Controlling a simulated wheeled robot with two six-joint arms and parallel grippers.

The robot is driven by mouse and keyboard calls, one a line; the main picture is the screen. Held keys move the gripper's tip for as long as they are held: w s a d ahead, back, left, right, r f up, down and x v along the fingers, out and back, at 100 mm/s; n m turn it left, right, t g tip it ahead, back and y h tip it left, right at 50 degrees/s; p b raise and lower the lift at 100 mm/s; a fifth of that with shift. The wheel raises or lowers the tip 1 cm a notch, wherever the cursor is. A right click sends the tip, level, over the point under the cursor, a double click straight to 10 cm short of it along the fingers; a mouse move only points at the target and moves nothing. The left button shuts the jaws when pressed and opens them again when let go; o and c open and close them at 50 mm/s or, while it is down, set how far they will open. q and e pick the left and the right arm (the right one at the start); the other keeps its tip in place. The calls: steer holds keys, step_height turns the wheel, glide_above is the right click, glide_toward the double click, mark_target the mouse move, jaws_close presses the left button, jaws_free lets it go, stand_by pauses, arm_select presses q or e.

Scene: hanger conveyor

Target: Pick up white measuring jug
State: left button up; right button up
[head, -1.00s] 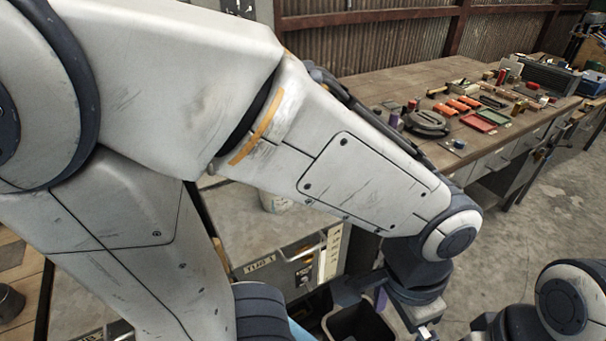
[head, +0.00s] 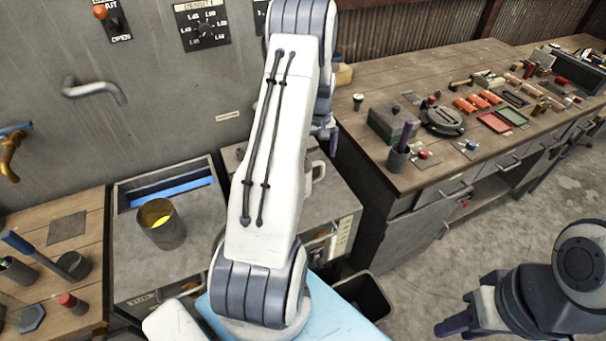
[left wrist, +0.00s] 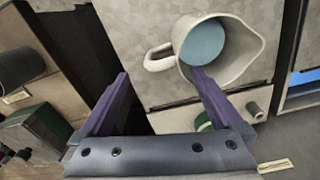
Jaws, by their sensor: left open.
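The white measuring jug (left wrist: 240,48) stands on a grey top in the left wrist view, with light blue inside, a spout at right and its handle (left wrist: 158,58) at left. In the head view my left arm hides most of it; part of its handle shows right of the arm (head: 319,170). My left gripper (left wrist: 160,78) is open, with purple fingers; one fingertip overlaps the jug's near rim in the picture, and contact cannot be told. In the head view this gripper (head: 328,138) is partly hidden beyond my arm. My right gripper (head: 455,327) is low at right, away from the jug.
A grey cup with yellow contents (head: 162,225) stands on the cabinet to the left. A dark bin (head: 365,298) stands below the jug's cabinet. The workbench (head: 400,75) at right holds a green box (head: 388,124) and several tools.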

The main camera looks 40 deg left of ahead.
mark_target(317, 163)
arm_select(q)
step_height(317, 163, down, 4)
steer(key=shift+f+p, duration=0.1)
steer(key=shift+p, duration=0.5)
steer(key=shift+f, duration=0.15)
steer(key=f+p, duration=0.3)
steer(key=f, duration=0.1)
steer(key=shift+s+f, duration=0.1)
steer(key=shift+s, duration=0.15)
steer(key=shift+f, duration=0.3)
steer(key=shift+c, duration=0.3)
jaws_close()
